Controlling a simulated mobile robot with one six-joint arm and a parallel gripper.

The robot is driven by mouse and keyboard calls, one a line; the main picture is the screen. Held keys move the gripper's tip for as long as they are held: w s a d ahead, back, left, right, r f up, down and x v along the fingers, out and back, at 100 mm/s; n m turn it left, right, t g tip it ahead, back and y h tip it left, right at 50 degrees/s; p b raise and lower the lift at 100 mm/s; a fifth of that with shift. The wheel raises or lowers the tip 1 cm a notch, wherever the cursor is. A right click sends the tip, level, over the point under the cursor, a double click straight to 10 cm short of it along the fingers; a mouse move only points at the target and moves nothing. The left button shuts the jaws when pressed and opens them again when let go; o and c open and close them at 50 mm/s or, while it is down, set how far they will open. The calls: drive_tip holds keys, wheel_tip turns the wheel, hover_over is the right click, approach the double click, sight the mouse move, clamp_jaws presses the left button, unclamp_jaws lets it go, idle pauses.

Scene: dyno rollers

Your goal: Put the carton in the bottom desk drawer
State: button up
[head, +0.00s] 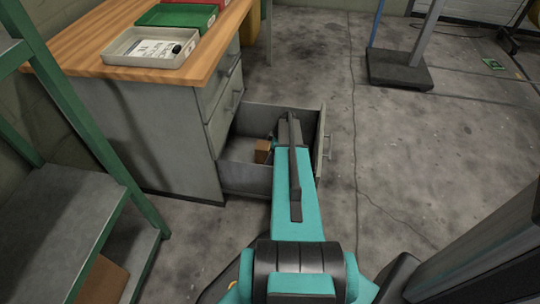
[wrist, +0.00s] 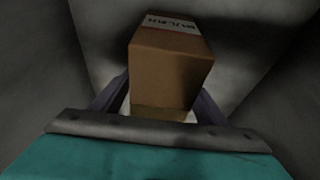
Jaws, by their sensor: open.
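The carton (head: 262,150) is a small brown box inside the pulled-out bottom desk drawer (head: 245,181). In the wrist view the carton (wrist: 170,68) fills the upper middle, with a white printed label on its far face. My gripper (wrist: 160,108) has its fingers apart, one on each side of the carton's near end. I cannot tell whether either finger touches it. In the head view my arm reaches down into the drawer and hides most of the gripper. The drawer's grey walls surround the carton in the wrist view.
The desk's wooden top (head: 105,52) holds a grey tray (head: 125,58) with a paper and a dark item, plus a green tray (head: 176,16). A green-framed shelf (head: 60,215) stands at the left. The floor (head: 410,140) right of the drawer is clear.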

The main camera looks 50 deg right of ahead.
drive_tip(key=p+v, duration=0.2)
drive_tip(key=v, duration=0.9)
idle(0.6)
